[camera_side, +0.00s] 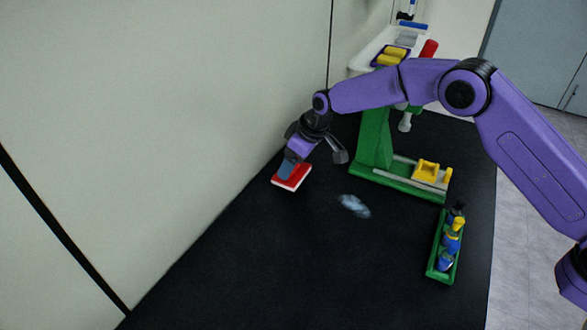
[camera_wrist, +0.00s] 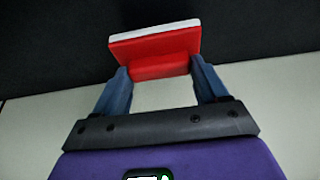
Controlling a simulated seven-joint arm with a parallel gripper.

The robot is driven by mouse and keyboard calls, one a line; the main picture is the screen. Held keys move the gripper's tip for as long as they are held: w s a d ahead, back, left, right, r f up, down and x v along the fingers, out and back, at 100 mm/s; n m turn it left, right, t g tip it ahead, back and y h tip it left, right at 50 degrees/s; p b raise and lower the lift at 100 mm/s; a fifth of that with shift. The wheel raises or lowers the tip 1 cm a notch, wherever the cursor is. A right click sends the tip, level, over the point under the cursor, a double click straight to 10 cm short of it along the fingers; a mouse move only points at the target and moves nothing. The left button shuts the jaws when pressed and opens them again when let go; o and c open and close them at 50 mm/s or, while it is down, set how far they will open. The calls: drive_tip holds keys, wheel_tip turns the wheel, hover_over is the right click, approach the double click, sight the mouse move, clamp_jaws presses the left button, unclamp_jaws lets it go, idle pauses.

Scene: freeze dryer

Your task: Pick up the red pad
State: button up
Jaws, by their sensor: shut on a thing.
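The red pad (camera_side: 292,175) is a flat red slab with a white layer along one side, at the left of the black table near the wall in the side view. In the wrist view the red pad (camera_wrist: 155,45) has a raised red grip block between the fingertips. My gripper (camera_side: 287,167) is shut on that block; its blue-grey fingers (camera_wrist: 158,72) press on both sides of it. The pad is tilted in the side view. I cannot tell whether its lower edge touches the table.
A green stand (camera_side: 375,150) with a yellow block (camera_side: 427,171) is right of my gripper. A green rack (camera_side: 437,262) with several bottles is at the table's right edge. A glossy bluish patch (camera_side: 353,206) lies mid-table. The pale wall (camera_side: 200,130) is close at left. The front table is clear.

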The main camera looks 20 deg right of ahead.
drive_tip(key=s+d+r, duration=0.7)
drive_tip(key=s+r, duration=0.3)
drive_tip(key=s, duration=0.2)
drive_tip(key=shift+s, duration=0.1)
